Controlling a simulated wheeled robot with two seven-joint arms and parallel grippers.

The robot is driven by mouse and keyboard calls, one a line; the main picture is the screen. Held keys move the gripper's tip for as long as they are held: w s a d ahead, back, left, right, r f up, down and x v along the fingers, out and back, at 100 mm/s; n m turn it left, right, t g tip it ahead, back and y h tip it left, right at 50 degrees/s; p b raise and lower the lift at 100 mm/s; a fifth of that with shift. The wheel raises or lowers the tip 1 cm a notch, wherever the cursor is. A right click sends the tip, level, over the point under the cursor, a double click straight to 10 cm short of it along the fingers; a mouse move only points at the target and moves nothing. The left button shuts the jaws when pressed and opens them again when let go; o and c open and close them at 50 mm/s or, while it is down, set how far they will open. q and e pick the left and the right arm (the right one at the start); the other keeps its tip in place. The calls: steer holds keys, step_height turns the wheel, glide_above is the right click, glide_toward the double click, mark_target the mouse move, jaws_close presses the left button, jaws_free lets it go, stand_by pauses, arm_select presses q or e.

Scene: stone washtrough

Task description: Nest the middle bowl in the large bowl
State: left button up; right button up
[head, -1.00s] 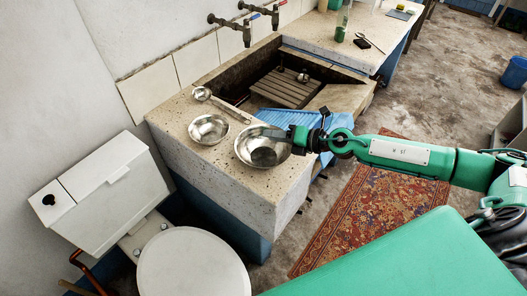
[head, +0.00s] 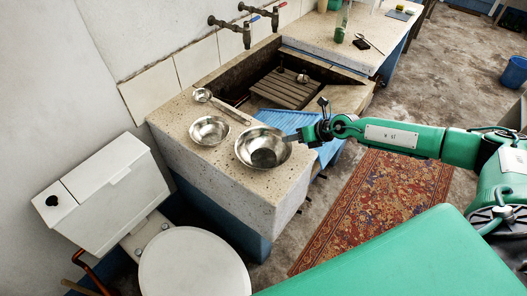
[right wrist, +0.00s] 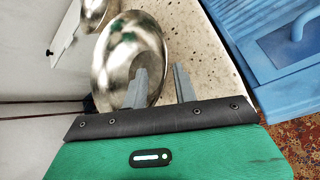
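The large steel bowl (head: 245,150) sits on the stone ledge at the front of the trough, with a dark round patch at its bottom that I cannot identify. The middle bowl (head: 209,130), also steel and smaller, stands just left of it, apart from it. My right gripper (head: 291,138) is at the large bowl's right rim. In the right wrist view my right gripper's fingers (right wrist: 161,86) are apart, one overlapping the large bowl (right wrist: 115,60), the other over the ledge. Whether they touch the rim is unclear. My left gripper is not in view.
A ladle (head: 203,95) lies behind the bowls. A blue ribbed board (head: 287,121) is right of the large bowl. The basin holds a wooden slatted rack (head: 287,92). Taps (head: 247,32) stick out from the wall. A white toilet (head: 193,264) stands in front.

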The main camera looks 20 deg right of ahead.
mark_target(271, 143)
steer(key=shift+p+x, duration=0.4)
steer(key=shift+x, duration=2.6)
steer(key=shift+w+d+f, duration=0.1)
steer(key=shift+d, duration=0.15)
jaws_close()
